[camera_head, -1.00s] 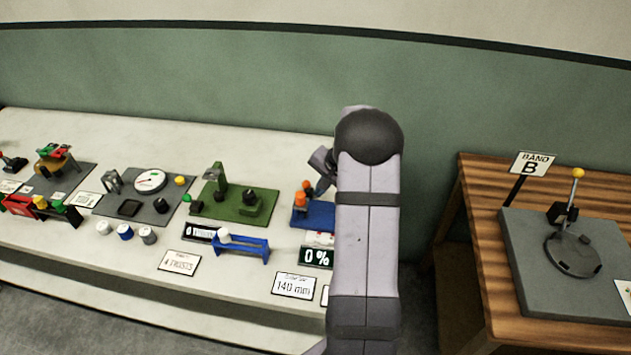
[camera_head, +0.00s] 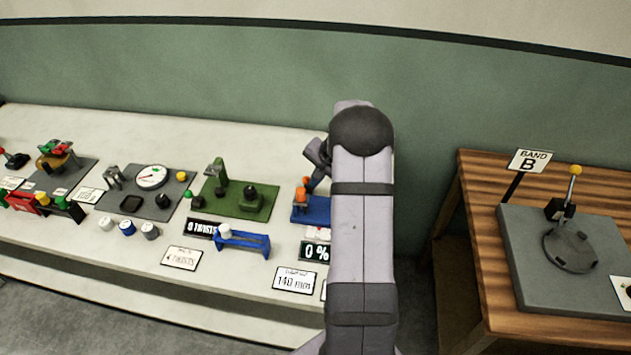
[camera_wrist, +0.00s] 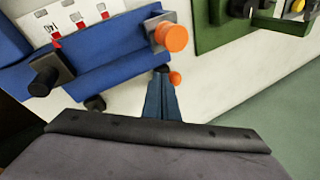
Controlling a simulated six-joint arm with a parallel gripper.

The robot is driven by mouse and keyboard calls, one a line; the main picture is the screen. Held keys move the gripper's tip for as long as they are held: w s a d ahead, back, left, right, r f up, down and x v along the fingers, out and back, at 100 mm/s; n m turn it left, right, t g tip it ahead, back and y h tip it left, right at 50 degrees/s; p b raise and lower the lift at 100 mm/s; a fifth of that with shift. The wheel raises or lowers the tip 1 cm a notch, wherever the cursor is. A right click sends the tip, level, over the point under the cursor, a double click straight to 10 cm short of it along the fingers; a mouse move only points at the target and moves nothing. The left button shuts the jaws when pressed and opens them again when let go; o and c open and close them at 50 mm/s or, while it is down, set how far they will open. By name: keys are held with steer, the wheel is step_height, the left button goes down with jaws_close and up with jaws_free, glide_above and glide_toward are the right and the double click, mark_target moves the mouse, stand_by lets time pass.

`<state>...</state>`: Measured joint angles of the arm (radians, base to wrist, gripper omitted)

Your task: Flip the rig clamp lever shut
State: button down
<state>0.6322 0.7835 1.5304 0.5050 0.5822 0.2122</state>
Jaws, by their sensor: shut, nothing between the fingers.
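A blue rig (camera_head: 315,211) with orange knobs (camera_head: 302,197) stands on the pale bench, partly hidden behind my arm in the head view. In the wrist view the blue rig (camera_wrist: 115,50) fills the upper left, with a large orange knob (camera_wrist: 171,38) on a grey block and a smaller orange knob (camera_wrist: 175,78) beside my fingertips. My gripper (camera_wrist: 162,72) is shut and empty, its fingertips close to the smaller orange knob. I cannot tell whether they touch. Which part is the clamp lever, and its position, is not clear.
A green rig (camera_head: 235,201) stands left of the blue one. A 0 % display (camera_head: 317,251) and a 140 mm card (camera_head: 294,279) lie in front. A wooden table (camera_head: 480,190) with a grey lever plate (camera_head: 530,270) stands at the right, beyond a gap.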

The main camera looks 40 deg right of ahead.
steer(key=shift+w+d+r, duration=0.2)
steer(key=shift+w+d, duration=0.05)
steer(key=shift+d, duration=0.05)
steer(key=w+d, duration=0.2)
steer(key=shift+w+d+r, duration=0.3)
steer(key=shift+w+r, duration=0.05)
steer(key=shift+r, duration=0.2)
steer(key=shift+r+p, duration=0.5)
steer(key=shift+r, duration=0.15)
stand_by(0.5)
